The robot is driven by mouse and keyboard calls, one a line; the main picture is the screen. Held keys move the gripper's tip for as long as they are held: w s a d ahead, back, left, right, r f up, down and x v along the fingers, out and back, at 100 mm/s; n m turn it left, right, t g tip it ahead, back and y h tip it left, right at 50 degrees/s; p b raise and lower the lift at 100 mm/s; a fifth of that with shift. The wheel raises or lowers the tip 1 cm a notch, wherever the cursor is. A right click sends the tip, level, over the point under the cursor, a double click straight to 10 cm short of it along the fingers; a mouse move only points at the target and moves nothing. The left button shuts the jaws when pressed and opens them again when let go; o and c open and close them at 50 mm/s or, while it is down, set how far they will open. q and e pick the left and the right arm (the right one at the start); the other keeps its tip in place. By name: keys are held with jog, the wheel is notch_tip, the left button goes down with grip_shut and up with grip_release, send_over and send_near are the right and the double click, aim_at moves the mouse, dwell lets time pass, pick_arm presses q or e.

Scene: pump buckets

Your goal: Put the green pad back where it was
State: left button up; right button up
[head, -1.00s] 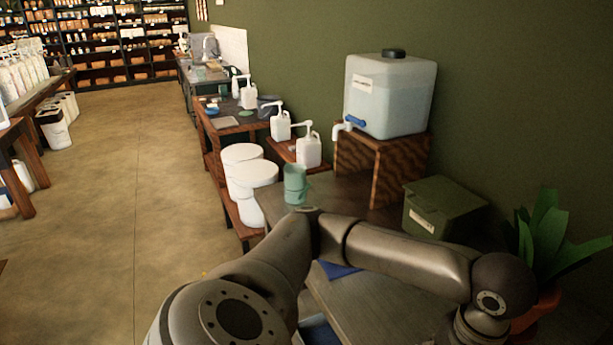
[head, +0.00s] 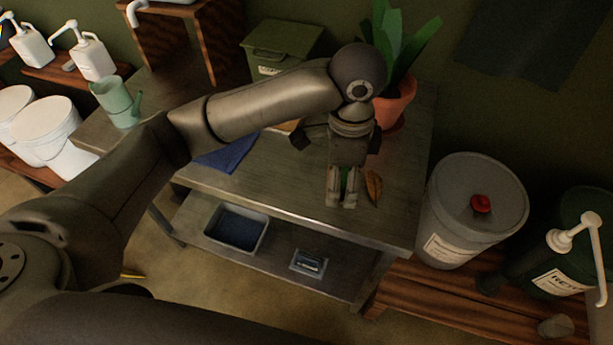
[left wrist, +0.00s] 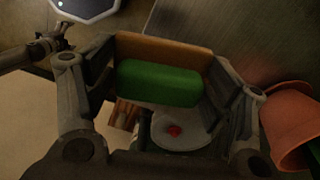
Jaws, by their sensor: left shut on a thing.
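My left gripper (head: 342,198) points down over the right part of the grey table (head: 280,185), close to its front edge. It is shut on the green pad (left wrist: 158,83), and a thin green strip shows between the fingers in the head view. In the left wrist view the pad is a rounded green block between the two fingers (left wrist: 150,95). An orange-brown layer (left wrist: 165,50) lies along its far side; I cannot tell whether it is part of the pad. I cannot tell whether the pad touches the table. My right gripper is not recognisable in view.
A potted plant (head: 395,105) stands behind my gripper, and a dry leaf (head: 374,187) lies beside it. A lidded bucket with a red cap (head: 472,210) stands right of the table.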

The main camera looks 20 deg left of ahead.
pick_arm(q)
jog(key=shift+w+d+r+m, duration=0.1)
jog(key=shift+d+r+m, duration=0.05)
jog(key=shift+d+m, duration=0.8)
jog(key=shift+m, duration=0.35)
jog(key=w+a+f+p, duration=0.2)
jog(key=w+a+f, duration=0.25)
jog(key=a, duration=0.35)
send_over(306, 179)
jog(key=f, duration=0.2)
jog(key=f+p, duration=0.1)
jog(key=f, duration=0.1)
jog(key=shift+s+d, duration=0.35)
jog(key=shift+d, duration=0.05)
jog(key=shift+w+a+f, duration=0.1)
jog(key=shift+f, duration=0.15)
jog(key=f, duration=0.1)
jog(key=f+p, duration=0.1)
jog(key=f, duration=0.1)
jog(key=shift+w+a, duration=0.15)
jog(key=shift+a, duration=0.25)
jog(key=shift+d+f, duration=0.1)
jog(key=shift+f, duration=0.35)
pick_arm(e)
jog(key=shift+s+a+r, duration=0.1)
jog(key=shift+a+r, duration=0.05)
jog(key=shift+r, duration=1)
jog(key=shift+s+a+r, duration=0.1)
jog(key=shift+r, duration=1.05)
